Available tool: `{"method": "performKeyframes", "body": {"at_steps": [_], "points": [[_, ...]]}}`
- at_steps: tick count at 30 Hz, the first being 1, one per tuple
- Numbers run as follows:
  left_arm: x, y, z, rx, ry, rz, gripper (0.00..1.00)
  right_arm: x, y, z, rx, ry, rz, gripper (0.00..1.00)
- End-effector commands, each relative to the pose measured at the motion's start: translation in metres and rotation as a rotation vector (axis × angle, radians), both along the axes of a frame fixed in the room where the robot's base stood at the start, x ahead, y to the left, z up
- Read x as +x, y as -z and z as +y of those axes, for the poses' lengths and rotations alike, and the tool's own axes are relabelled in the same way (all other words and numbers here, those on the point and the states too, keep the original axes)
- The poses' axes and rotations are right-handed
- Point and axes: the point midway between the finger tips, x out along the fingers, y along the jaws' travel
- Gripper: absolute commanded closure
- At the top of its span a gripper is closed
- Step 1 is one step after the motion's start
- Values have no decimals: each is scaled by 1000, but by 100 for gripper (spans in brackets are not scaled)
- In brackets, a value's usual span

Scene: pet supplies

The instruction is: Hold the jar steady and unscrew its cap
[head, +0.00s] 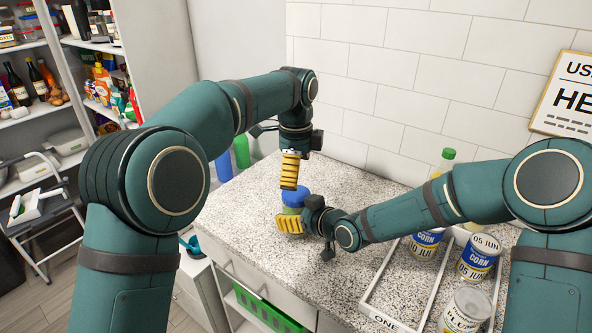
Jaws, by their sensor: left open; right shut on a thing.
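The jar (290,210) stands on the speckled counter, mostly hidden behind my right gripper. Its blue cap (295,196) is on top of it. My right gripper (287,224), with yellow finger pads, is shut on the jar's body from the right. My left gripper (290,185) points down from above, open, with its yellow fingertips at about the height of the cap. I cannot tell whether they touch the cap. The far side of the jar is hidden.
The speckled counter (250,205) has free room around the jar. A green-capped bottle (447,160) stands behind my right arm. Blue (223,164) and green (241,152) items stand at the left back, near the wall.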

Motion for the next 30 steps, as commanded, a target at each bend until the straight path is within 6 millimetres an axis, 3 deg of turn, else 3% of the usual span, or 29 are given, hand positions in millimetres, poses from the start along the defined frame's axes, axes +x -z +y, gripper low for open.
{"method": "performKeyframes", "body": {"at_steps": [6, 12, 24, 30], "points": [[-1, 34, 0, 2, 0, 3, 1, 0, 0, 0, 1, 0, -1, 100], [-1, 56, 0, 1, 0, 2, 1, 0, 0, 0, 0, 0, 0, 100], [-1, 63, 0, 0, -1, 1, 1, 0, 0, 0, 0, 0, 0, 100], [-1, 63, 0, 0, 0, 0, 71, 0, 0, 0, 0, 0, 0, 100]]}}
